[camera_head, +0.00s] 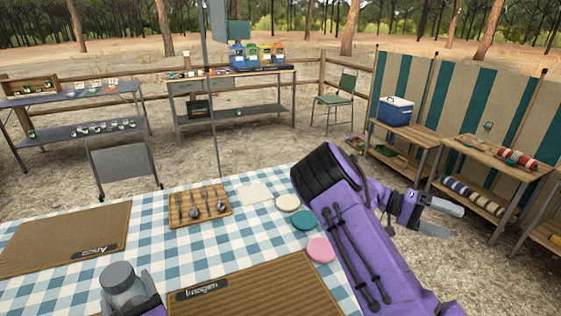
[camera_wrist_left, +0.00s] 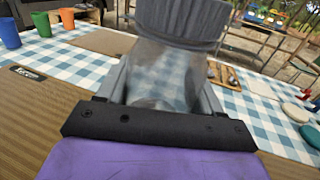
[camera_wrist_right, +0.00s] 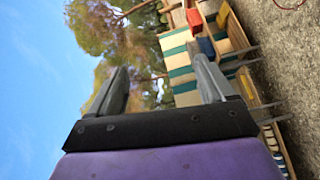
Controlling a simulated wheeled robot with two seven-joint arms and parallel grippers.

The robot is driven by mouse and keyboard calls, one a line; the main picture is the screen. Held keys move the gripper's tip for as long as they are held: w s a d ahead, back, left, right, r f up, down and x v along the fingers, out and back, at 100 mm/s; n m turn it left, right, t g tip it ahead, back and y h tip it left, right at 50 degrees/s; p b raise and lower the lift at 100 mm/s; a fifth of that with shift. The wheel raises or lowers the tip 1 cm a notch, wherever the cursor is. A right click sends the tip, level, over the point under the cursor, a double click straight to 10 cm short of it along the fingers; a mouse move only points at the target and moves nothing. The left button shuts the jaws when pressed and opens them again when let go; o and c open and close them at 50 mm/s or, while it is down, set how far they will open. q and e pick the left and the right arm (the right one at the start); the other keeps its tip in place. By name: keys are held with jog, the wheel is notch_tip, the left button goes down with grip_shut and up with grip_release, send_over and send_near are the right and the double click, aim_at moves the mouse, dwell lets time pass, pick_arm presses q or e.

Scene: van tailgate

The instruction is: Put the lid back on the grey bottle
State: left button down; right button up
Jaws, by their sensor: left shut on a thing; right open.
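My left gripper (camera_wrist_left: 163,98) is shut on the grey bottle (camera_wrist_left: 163,75), whose smoky see-through body stands between the fingers in the left wrist view. A ribbed dark grey lid (camera_wrist_left: 182,20) sits at the bottle's top; I cannot tell how firmly it is seated. In the head view the bottle's grey top (camera_head: 118,276) shows at the lower left, over the table's near edge. My right gripper (camera_head: 442,219) is open and empty, out to the right beyond the table. The right wrist view shows its fingers (camera_wrist_right: 163,88) apart with nothing between them.
The checked table (camera_head: 150,240) carries brown mats (camera_head: 65,238), a wooden board (camera_head: 200,206) with utensils, and coloured discs (camera_head: 321,250). Coloured cups (camera_wrist_left: 40,22) show in the left wrist view. Benches, a blue cooler (camera_head: 395,110) and a striped windbreak (camera_head: 460,95) stand at right.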

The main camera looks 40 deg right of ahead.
jog(key=s+a+f+g+y, duration=0.1)
jog(key=s+a+f+y, duration=0.25)
jog(key=s, duration=0.25)
jog(key=s+a+f+m+y, duration=0.1)
jog(key=s+a+f+y, duration=0.25)
jog(key=s, duration=0.35)
jog(key=s+a+f+g+y, duration=0.1)
jog(key=s+a+f+y, duration=0.1)
jog(key=s+a, duration=0.3)
jog(key=s+a+f+n+y, duration=0.25)
jog(key=s+a, duration=0.25)
jog(key=a, duration=0.3)
jog(key=s+a+f+n+y, duration=0.1)
jog(key=s+a+f+n, duration=0.3)
jog(key=a, duration=0.3)
jog(key=w+a+f+n+t+h, duration=0.2)
jog(key=w+f+t+h, duration=0.25)
jog(key=f, duration=0.35)
jog(key=w+a+f+n+t+h, duration=0.1)
jog(key=w+f+n+t+h, duration=0.15)
jog(key=f+t, duration=0.45)
jog(key=w+a+f+t+h, duration=0.1)
jog(key=w+t, duration=0.4)
jog(key=w, duration=0.5)
jog(key=w+a+f+m+t+h, duration=0.1)
jog(key=w+t, duration=0.4)
jog(key=w, duration=0.5)
jog(key=shift+w+a+f+h, duration=0.4)
jog(key=shift+a+f+h, duration=0.25)
jog(key=shift+a, duration=0.55)
